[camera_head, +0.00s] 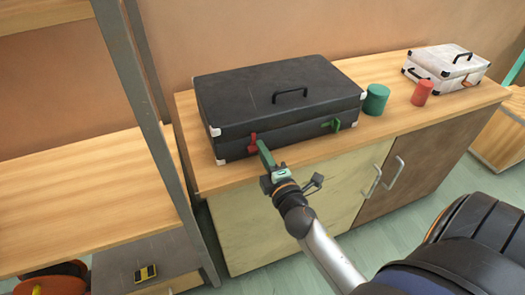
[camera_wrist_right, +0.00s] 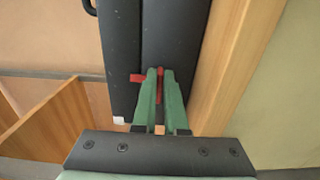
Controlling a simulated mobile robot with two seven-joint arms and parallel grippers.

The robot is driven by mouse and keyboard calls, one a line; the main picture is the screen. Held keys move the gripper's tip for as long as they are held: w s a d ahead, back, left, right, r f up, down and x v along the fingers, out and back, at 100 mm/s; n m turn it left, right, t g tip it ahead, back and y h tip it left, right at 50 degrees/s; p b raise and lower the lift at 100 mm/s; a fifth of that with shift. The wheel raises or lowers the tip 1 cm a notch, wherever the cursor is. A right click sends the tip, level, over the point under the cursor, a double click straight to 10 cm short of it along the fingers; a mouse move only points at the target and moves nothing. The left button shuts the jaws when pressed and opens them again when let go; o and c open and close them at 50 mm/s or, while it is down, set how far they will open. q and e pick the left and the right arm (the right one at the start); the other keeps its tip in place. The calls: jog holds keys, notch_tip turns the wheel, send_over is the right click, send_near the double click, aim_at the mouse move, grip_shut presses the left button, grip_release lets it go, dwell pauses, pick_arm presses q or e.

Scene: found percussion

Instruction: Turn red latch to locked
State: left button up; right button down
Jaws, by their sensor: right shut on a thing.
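A black case (camera_head: 285,100) with silver corners lies closed on the wooden counter. On its front face are a red latch (camera_head: 253,143) at the left and a green latch (camera_head: 333,125) at the right. My right gripper (camera_head: 264,150) reaches the red latch from the front. In the right wrist view its green fingers (camera_wrist_right: 160,85) are shut on part of the red latch, and another red part (camera_wrist_right: 136,78) sticks out to the left of them. The fingers hide some of the latch. My left gripper is not in view.
A green cylinder (camera_head: 376,99) and a red cylinder (camera_head: 421,93) stand right of the case. A white case (camera_head: 447,65) sits at the counter's far right. The cabinet (camera_head: 277,222) has handles below. A shelf post (camera_head: 150,110) rises at left.

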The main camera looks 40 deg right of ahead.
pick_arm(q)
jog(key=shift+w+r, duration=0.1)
pick_arm(e)
jog(key=c, duration=1)
grip_release()
jog(key=shift+o, duration=0.2)
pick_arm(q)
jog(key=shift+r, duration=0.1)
pick_arm(e)
jog(key=shift+s, duration=0.1)
